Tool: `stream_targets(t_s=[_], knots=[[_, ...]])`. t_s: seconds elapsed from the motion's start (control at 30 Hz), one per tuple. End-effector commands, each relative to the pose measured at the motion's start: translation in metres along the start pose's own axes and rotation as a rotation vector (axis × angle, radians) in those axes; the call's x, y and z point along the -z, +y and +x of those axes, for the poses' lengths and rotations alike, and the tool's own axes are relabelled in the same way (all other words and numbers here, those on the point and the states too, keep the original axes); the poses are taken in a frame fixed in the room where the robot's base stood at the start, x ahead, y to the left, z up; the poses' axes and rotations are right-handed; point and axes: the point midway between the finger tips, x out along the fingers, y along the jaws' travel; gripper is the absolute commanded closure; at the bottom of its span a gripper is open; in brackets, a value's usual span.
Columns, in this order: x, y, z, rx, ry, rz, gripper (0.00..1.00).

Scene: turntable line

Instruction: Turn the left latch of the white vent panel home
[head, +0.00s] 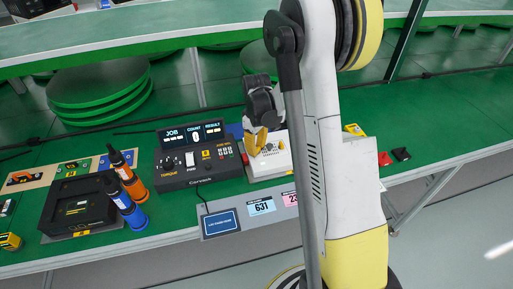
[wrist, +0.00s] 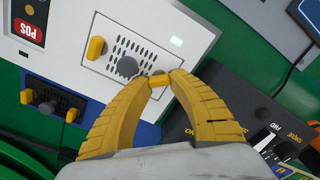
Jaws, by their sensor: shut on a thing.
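The white vent panel (wrist: 120,22) shows in the wrist view, with dark slots and a round grey knob (wrist: 127,67) at its middle. One yellow latch (wrist: 96,47) stands free at its far end. The left latch (wrist: 159,82), at the end nearer the black controller, is between my fingertips. My gripper (wrist: 160,78) is shut on it, and the fingertips hide part of it. In the head view my gripper (head: 258,142) reaches down onto the white unit (head: 275,160), covering the latch there.
A black controller (head: 197,158) stands close on the left of the white unit. Blue and orange screwdrivers (head: 127,206) stand further left. A dark vent panel (wrist: 60,92) with yellow latches shows in the wrist view.

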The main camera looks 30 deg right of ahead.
Motion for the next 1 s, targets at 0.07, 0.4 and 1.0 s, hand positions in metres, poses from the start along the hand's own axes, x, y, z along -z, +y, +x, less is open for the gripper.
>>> stream_targets(t_s=[0.07, 0.4, 1.0], knots=[[0.000, 0.000, 0.000, 0.000, 0.000, 0.000, 1.00], [0.000, 0.000, 0.000, 0.000, 0.000, -0.001, 0.51], [0.000, 0.000, -0.074, 0.000, 0.000, -0.001, 0.51]])
